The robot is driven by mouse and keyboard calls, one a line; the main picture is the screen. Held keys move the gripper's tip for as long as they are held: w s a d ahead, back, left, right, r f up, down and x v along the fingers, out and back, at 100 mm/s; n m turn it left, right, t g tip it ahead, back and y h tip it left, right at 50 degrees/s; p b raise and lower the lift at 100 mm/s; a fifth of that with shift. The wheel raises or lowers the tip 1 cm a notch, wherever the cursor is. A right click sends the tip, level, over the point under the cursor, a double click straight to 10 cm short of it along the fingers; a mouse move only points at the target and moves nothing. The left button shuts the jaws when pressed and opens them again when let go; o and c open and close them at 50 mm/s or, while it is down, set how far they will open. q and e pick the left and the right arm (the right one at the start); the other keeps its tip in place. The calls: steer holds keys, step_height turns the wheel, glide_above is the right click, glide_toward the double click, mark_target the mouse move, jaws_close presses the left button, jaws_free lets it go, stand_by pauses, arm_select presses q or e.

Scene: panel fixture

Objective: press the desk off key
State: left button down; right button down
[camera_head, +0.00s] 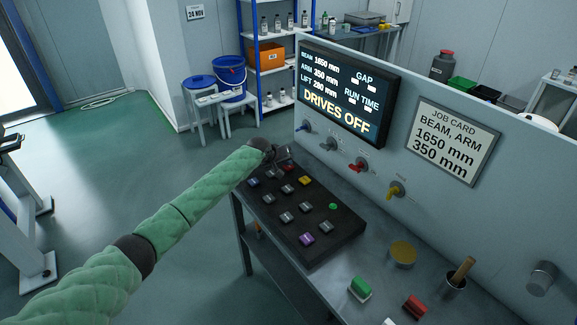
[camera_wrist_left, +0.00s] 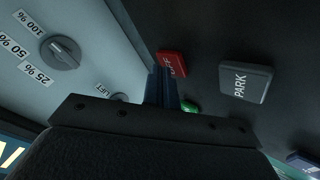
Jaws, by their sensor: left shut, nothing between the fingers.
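The red OFF key (camera_wrist_left: 172,62) shows in the left wrist view, partly covered by my left fingers. My left gripper (camera_wrist_left: 163,85) is shut and empty, with its tips at the OFF key; I cannot tell whether they touch it. In the head view my left gripper (camera_head: 283,161) is over the far left end of the black key desk (camera_head: 335,243), where it hides most of the key beneath. My right gripper is not in view.
A grey PARK key (camera_wrist_left: 245,82) and a green lamp (camera_wrist_left: 190,106) are close to my fingers. The wall screen (camera_head: 342,92) behind the desk reads DRIVES OFF. Coloured knobs, such as a yellow one (camera_head: 397,189), stick out below it. A job card (camera_head: 454,140) hangs right.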

mark_target(286, 167)
arm_select(q)
steer(key=shift+r+p, duration=0.65)
steer(key=shift+r, duration=0.2)
steer(key=shift+r, duration=0.1)
steer(key=shift+r+p, duration=1.8)
steer(key=shift+r, duration=0.6)
